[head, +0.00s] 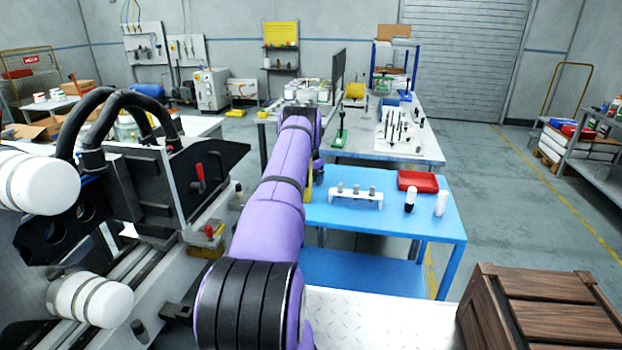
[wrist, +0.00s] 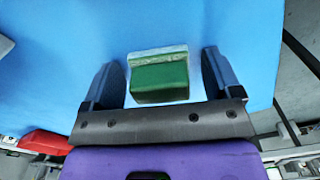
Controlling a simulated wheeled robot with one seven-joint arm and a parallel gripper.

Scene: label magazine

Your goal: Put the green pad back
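The green pad (wrist: 160,82) is a block with a pale strip along its upper edge. In the wrist view it is on or just above a blue surface (wrist: 230,40). My gripper (wrist: 158,75) is open, with one dark finger on each side of the pad and a visible gap to both. In the head view my purple arm reaches over the left edge of the blue table (head: 440,225) and hides the gripper and the pad.
The blue table also holds a white rack (head: 355,197), a red tray (head: 417,181) and two small bottles (head: 440,203). A machine with black hoses (head: 150,190) stands close on the left. A wooden crate (head: 545,305) is at front right.

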